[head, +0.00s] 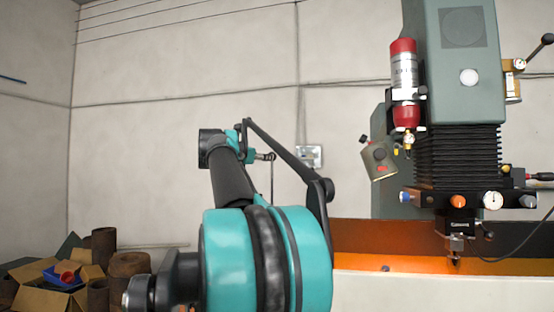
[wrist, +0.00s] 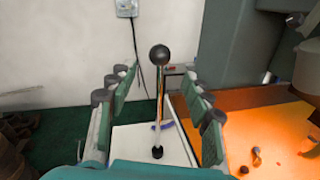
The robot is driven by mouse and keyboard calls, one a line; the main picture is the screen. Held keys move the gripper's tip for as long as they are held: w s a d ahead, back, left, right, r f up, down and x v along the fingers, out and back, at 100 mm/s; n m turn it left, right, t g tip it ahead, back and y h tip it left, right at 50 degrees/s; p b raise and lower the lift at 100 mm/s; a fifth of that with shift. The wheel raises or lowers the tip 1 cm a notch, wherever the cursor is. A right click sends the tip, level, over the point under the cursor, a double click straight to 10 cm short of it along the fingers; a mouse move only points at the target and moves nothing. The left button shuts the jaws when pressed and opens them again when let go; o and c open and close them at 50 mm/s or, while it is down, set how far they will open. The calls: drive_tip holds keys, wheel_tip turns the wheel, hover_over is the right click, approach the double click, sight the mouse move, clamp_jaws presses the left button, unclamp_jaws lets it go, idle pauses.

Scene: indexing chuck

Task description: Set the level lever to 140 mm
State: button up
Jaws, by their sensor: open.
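The level lever (wrist: 160,95) shows in the wrist view as a thin rod with a dark ball knob (wrist: 159,55) on top. Its foot meets a pale panel (wrist: 128,143) close in front of my palm. My gripper (wrist: 156,78) is open, with one finger to the left of the lever and one to the right. The rod stands in the gap, apart from both fingers in the picture. A small blue mark lies beside the rod on the panel. I cannot read any scale.
A grey-green machine head (head: 462,75) stands at the right, above an orange-lit tank (head: 350,245). A wall socket (head: 309,156) with a cable is behind my arm. Cardboard boxes (head: 45,290) and brown cylinders (head: 103,245) are at lower left.

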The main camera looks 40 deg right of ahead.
drive_tip(key=x, duration=1.3)
drive_tip(key=shift+d, duration=0.25)
drive_tip(key=shift+w+f, duration=0.1)
drive_tip(key=shift+w, duration=0.05)
drive_tip(key=shift+c, duration=0.2)
clamp_jaws()
